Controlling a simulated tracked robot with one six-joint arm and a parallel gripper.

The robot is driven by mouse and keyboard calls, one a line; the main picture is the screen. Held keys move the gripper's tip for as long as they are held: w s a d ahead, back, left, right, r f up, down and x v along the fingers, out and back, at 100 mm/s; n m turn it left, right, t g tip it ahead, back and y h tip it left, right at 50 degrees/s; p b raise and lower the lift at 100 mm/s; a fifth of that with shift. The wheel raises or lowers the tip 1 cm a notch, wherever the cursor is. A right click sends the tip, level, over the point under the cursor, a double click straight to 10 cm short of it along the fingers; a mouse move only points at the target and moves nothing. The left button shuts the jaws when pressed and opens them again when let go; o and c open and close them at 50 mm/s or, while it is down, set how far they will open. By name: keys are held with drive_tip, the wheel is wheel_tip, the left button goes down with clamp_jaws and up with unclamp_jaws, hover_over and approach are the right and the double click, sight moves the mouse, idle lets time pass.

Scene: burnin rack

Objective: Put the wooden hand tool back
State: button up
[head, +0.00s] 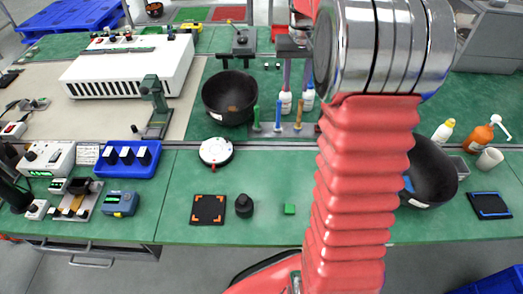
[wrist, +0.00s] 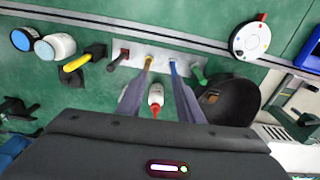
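A tan-orange handled tool (head: 298,113), which looks like the wooden hand tool, stands upright in a pale rack (head: 289,130). It also shows in the wrist view (wrist: 148,62). A blue-handled tool (head: 278,115) and a green-handled tool (head: 256,118) stand beside it in the same rack. A dark reddish one (wrist: 118,57) is at the rack's other end. My gripper (wrist: 160,82) points at the rack with its two grey fingers apart and nothing visibly held between them. Its fingers also show in the head view (head: 297,84). I cannot tell whether a fingertip touches a handle.
A black bowl (head: 230,96) stands beside the rack. White bottles (head: 285,103) stand behind it. A round white dial (head: 216,152) and a black pad (head: 208,209) lie on the green bench. Another dark bowl (head: 432,172) is partly behind my arm.

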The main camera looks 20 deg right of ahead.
drive_tip(key=s+a+r+n+t, duration=0.1)
drive_tip(key=s+a+r, duration=0.2)
drive_tip(key=s+a, duration=0.35)
drive_tip(key=s+a+r+n+t, duration=0.1)
drive_tip(key=s+a+r+t, duration=0.15)
drive_tip(key=s+a, duration=0.4)
drive_tip(key=s+a+f+n+t, duration=0.1)
drive_tip(key=s+a+f+n, duration=0.1)
drive_tip(key=s+a, duration=0.8)
drive_tip(key=shift+s+a+f+n, duration=0.3)
drive_tip(key=shift+s+a+f, duration=0.1)
drive_tip(key=shift+s, duration=0.3)
drive_tip(key=shift+t, duration=0.25)
